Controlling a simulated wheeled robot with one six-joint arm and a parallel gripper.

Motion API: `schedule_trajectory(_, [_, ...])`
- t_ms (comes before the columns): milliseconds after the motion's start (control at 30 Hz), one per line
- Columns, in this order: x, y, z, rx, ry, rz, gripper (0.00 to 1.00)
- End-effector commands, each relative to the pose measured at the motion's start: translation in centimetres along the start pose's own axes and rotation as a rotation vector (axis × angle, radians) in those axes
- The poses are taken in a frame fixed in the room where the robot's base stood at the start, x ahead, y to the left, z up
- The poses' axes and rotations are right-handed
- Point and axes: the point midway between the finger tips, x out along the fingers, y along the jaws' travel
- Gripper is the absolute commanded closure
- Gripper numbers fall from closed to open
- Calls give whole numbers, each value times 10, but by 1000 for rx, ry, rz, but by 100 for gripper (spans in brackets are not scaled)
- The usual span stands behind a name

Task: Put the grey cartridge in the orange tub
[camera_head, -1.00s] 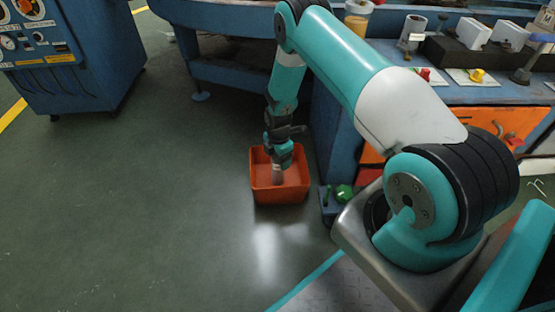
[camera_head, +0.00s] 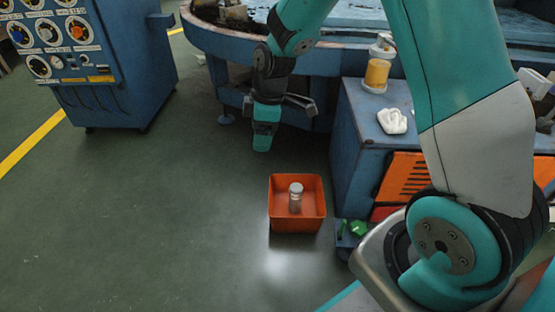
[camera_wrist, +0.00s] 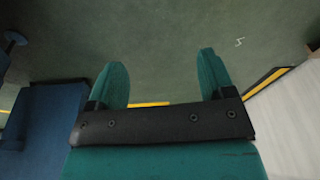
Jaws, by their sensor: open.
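The grey cartridge (camera_head: 295,197) stands upright inside the orange tub (camera_head: 312,225), which sits on the floor beside the blue bench. My gripper (camera_head: 262,146) is up and to the left of the tub, apart from it and from the cartridge. In the wrist view my gripper (camera_wrist: 165,82) has its two teal fingers spread wide with nothing between them. The cartridge and tub do not show in the wrist view.
A blue bench (camera_head: 349,130) stands right of the tub, with a white crumpled item (camera_head: 392,121) and an amber jar (camera_head: 377,74) on top. A blue control cabinet (camera_head: 110,95) stands at left. The green floor (camera_head: 130,220) at left is clear.

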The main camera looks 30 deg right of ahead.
Motion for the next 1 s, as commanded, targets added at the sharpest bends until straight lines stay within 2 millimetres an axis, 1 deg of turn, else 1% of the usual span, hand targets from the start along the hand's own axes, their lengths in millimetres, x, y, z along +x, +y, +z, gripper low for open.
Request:
schedule_trajectory(33, [-30,-28,-16,47,27,-3,24])
schedule_trajectory(67, [-44,-44,-24,84,40,-11,24])
schedule_trajectory(100, [-62,-68,-31,131,57,-23,24])
schedule_trajectory(167, [-86,-104,-39,200,77,-46,24])
schedule_trajectory(200, [-101,-128,-41,245,87,-61,24])
schedule_trajectory(267, [-118,-164,-42,307,98,-85,24])
schedule_trajectory(300, [-127,-185,-40,344,103,-101,24])
schedule_trajectory(400, [-143,-228,-32,421,108,-132,24])
schedule_trajectory(433, [-146,-238,-30,439,108,-140,24])
schedule_trajectory(500, [-150,-256,-25,474,107,-153,24])
schedule_trajectory(600, [-153,-270,-22,502,104,-164,24])
schedule_trajectory(700, [-153,-274,-20,512,101,-168,24])
schedule_trajectory(900, [-154,-273,-21,512,102,-167,24])
schedule_trajectory(967, [-157,-273,-21,512,103,-167,24])
schedule_trajectory(1000, [-162,-273,-22,512,103,-167,24])
